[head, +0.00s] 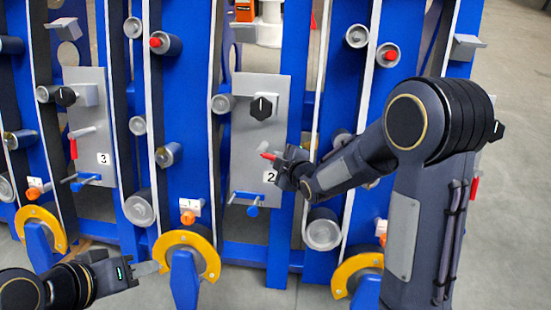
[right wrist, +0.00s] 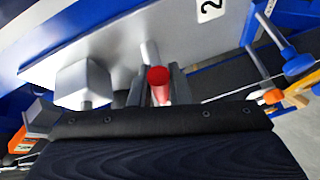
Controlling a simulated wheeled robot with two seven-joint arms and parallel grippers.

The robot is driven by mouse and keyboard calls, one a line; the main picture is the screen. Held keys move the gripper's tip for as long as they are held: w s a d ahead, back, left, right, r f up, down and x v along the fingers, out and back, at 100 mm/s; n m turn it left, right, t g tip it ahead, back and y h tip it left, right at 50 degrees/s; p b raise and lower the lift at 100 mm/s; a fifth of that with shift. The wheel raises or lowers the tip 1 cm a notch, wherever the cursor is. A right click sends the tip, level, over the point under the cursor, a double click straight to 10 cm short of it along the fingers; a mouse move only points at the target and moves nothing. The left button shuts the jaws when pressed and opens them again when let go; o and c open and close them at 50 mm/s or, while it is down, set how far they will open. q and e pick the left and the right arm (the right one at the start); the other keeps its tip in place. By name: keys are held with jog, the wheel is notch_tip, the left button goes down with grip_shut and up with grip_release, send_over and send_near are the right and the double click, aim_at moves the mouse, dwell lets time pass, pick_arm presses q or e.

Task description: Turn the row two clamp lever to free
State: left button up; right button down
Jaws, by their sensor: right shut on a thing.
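The row two plate (head: 243,150), grey and marked 2, stands in the middle of the head view. Its clamp lever has a red grip (head: 267,156), whose tip points left and slightly up. My right gripper (head: 281,164) reaches it from the right and is shut on the lever. In the right wrist view the red grip (right wrist: 158,84) sits between the two dark fingers, with its grey shaft (right wrist: 150,53) running up toward the plate. The gripper hides the lever's pivot in the head view. My left gripper (head: 146,268) is low at the left, away from the plate; its jaw opening is unclear.
A black knob (head: 262,107) sits above the lever, and a blue-handled bar (head: 252,210) sits below. The row three plate (head: 91,120) has a lever with its red grip (head: 73,148) hanging down. Blue uprights, rollers and yellow arcs (head: 203,243) crowd the front.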

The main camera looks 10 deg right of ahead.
dwell(0.4)
jog(key=c, duration=1.4)
grip_release()
jog(key=shift+o, duration=0.2)
jog(key=p+v, duration=0.1)
jog(key=v, duration=0.6)
jog(key=shift+s+r+p, duration=0.25)
jog(key=shift+s+p, duration=0.05)
jog(key=shift+p, duration=0.1)
jog(key=shift+d, duration=0.15)
